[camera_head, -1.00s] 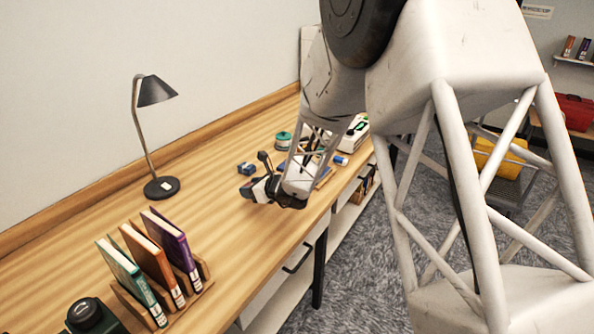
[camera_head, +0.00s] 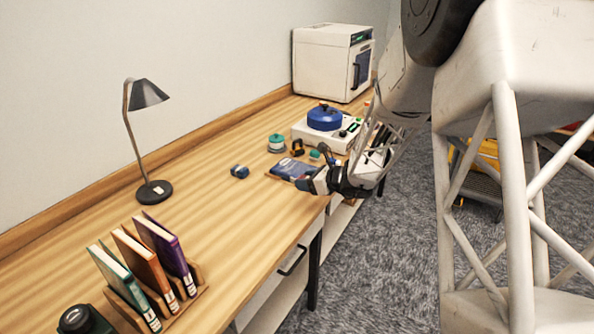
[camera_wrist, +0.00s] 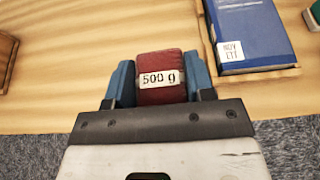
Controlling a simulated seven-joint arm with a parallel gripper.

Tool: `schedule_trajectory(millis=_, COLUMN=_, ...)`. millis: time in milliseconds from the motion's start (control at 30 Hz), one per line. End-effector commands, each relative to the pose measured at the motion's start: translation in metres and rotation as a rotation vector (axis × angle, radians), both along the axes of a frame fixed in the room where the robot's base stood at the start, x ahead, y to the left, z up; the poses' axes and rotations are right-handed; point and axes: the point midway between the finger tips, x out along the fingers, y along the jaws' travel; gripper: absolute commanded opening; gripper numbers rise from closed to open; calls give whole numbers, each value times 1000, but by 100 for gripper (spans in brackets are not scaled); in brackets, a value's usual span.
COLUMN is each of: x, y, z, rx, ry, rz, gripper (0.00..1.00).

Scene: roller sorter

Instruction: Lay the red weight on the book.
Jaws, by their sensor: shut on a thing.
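The red weight (camera_wrist: 161,66), labelled "500 g", is between the two blue fingers of my gripper (camera_wrist: 160,82), which is shut on it. The blue book (camera_wrist: 254,28) with a white label lies to the right of the weight in the wrist view, apart from it. In the head view the book (camera_head: 290,167) lies flat on the bench, and my gripper (camera_head: 306,184) is at its near edge, toward the bench's front. The weight cannot be made out in the head view.
Near the book are a small blue object (camera_head: 240,171), a teal roll (camera_head: 277,143) and a white device with a blue pot (camera_head: 324,119). A lamp (camera_head: 154,191) and upright books in a rack (camera_head: 140,262) stand to the left. The bench between is clear.

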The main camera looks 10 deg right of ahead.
Motion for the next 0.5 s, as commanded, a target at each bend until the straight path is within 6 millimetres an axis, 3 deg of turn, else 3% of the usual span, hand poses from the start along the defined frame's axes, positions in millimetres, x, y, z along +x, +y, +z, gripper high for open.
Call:
schedule_trajectory(millis=200, x=-7, y=-23, z=3, rx=-4, ry=4, rz=0, gripper=8)
schedule_trajectory(millis=500, x=-9, y=-29, z=3, rx=-3, ry=4, rz=1, gripper=8)
